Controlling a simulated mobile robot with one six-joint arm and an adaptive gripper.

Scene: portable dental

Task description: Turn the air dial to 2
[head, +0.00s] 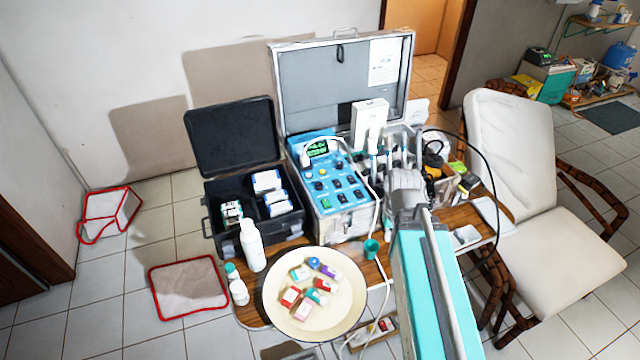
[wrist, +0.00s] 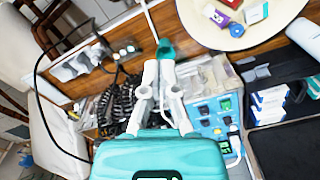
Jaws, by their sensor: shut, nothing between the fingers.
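The portable dental unit's blue control panel (head: 329,172) stands in an open metal case. It has a lit green display (head: 317,148), several small knobs and several dark switches. Labels are too small to read, so I cannot tell which knob is the air dial or where it points. The panel also shows in the wrist view (wrist: 212,120), to the right of my gripper. My gripper (wrist: 159,67) is shut and empty, its pale fingers close together, apart from the panel. In the head view my gripper is not clearly visible behind my arm.
A cream plate (head: 314,318) with several small boxes, a white bottle (head: 252,246) and a teal cup (head: 371,249) stand in front. A black open case (head: 238,190) is left of the unit. Cables and hoses hang right of the panel. A white chair (head: 520,150) is at right.

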